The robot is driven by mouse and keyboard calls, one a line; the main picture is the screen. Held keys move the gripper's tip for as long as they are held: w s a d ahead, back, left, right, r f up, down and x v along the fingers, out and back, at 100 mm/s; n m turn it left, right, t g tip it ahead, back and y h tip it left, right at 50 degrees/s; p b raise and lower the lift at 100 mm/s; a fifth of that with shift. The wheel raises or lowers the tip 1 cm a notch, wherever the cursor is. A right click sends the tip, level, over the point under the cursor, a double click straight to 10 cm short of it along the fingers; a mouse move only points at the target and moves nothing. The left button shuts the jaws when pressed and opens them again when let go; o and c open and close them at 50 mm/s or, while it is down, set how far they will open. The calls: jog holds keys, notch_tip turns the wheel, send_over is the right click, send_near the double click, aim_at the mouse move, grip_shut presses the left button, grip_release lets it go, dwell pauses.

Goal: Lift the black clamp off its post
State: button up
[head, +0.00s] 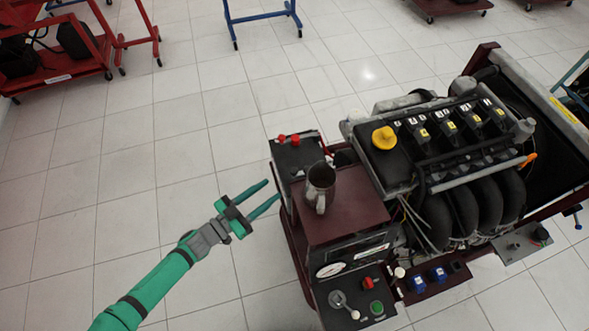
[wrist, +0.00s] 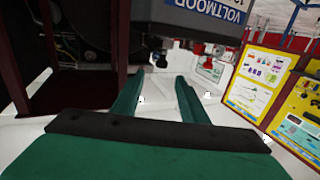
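The black battery (head: 297,155) sits at the left corner of the engine trainer, with red caps on its top in the head view. In the wrist view the battery's side with a blue and white label (wrist: 215,10) shows at the top edge.
A metal jug (head: 320,186) stands on the dark red box top (head: 345,215) beside the battery. The engine (head: 450,140) fills the right. A control panel (head: 355,300) is at the front. Yellow posters (wrist: 262,80) show in the wrist view. The tiled floor (head: 120,190) on the left is clear.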

aim_at(291, 172)
jog(key=x, duration=1.1)
jog(key=shift+w+d+r, duration=0.15)
jog(key=shift+w+r, duration=0.2)
jog(key=shift+w, duration=0.1)
